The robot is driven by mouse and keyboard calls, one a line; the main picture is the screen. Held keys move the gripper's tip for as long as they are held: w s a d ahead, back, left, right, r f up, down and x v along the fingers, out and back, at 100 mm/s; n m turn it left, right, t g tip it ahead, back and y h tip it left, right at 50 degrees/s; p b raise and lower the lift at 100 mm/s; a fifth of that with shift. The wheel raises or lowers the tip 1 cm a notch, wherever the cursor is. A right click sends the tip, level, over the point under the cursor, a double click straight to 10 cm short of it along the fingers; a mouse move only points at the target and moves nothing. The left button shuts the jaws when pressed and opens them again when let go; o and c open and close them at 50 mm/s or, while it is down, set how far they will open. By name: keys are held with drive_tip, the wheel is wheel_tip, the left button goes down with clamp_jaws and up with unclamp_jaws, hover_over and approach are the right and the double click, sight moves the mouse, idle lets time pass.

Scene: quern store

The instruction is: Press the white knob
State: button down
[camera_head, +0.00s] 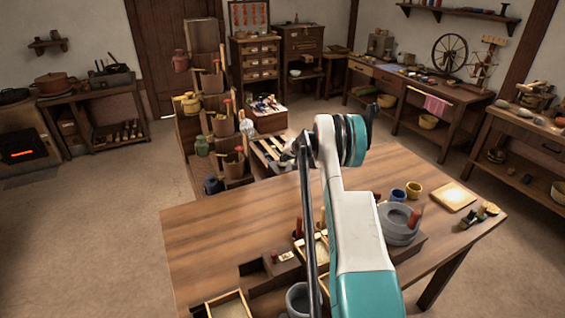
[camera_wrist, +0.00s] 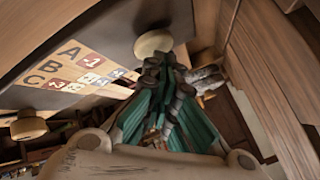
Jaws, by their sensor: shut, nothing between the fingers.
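In the wrist view, a round off-white knob (camera_wrist: 153,42) stands out from a dark grey panel (camera_wrist: 112,35), at top centre. My gripper (camera_wrist: 163,62), with teal and dark fingers, is shut and empty. Its fingertips lie just below the knob in the picture and overlap its lower edge; I cannot tell if they touch it. A second, more tan knob (camera_wrist: 28,124) shows at the lower left, partly cut by the shade. In the head view my arm hides the gripper, and I cannot make out the knob.
A pale plate with letters A, B, C (camera_wrist: 75,68) lies beside the knob. Wooden boards (camera_wrist: 270,60) stand close at right. In the head view, the wooden table (camera_head: 225,222) holds a grey quern (camera_head: 398,228), cups and trays; its left part is clear.

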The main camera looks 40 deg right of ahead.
drive_tip(key=shift+r+p, duration=0.35)
drive_tip(key=shift+r, duration=0.7)
wheel_tip(320, 180, up, 5)
drive_tip(key=shift+p, duration=1)
